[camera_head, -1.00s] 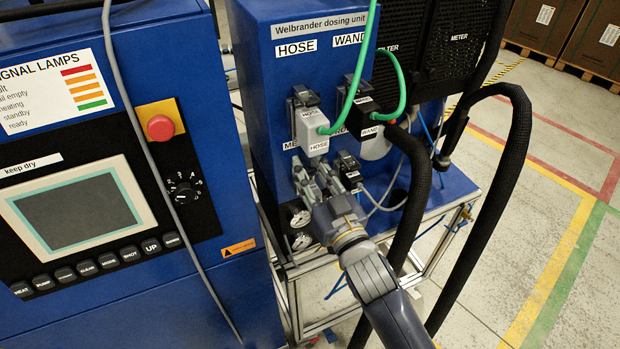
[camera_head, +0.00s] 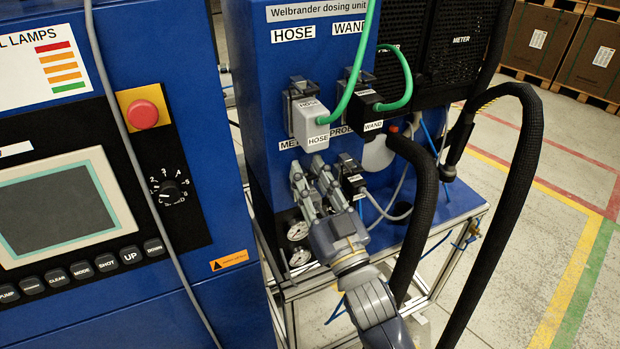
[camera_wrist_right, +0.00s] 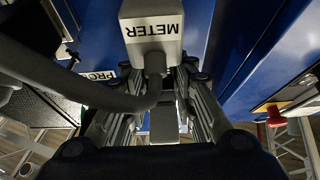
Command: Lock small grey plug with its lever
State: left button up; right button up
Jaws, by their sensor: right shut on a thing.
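The small grey plug (camera_wrist_right: 152,28), marked METER, shows at the top of the right wrist view, with its grey cable curving to the left. My right gripper (camera_wrist_right: 157,72) has its fingertips at the two sides of the plug's lower end and is shut on it. In the head view my right gripper (camera_head: 307,176) is at the front of the dosing unit, just below the large grey HOSE plug (camera_head: 311,124), and covers most of the small plug. The plug's lever cannot be made out behind the fingers. My left gripper is not in view.
A small black plug (camera_head: 351,176) with a cable is close to the right of my gripper. The black WAND plug (camera_head: 368,108) with a green hose is above it. Thick black hoses (camera_head: 411,230) hang to the right. A cabinet with a red button (camera_head: 142,114) stands left.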

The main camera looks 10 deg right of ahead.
jog(key=o, duration=1)
jog(key=v, duration=1.2)
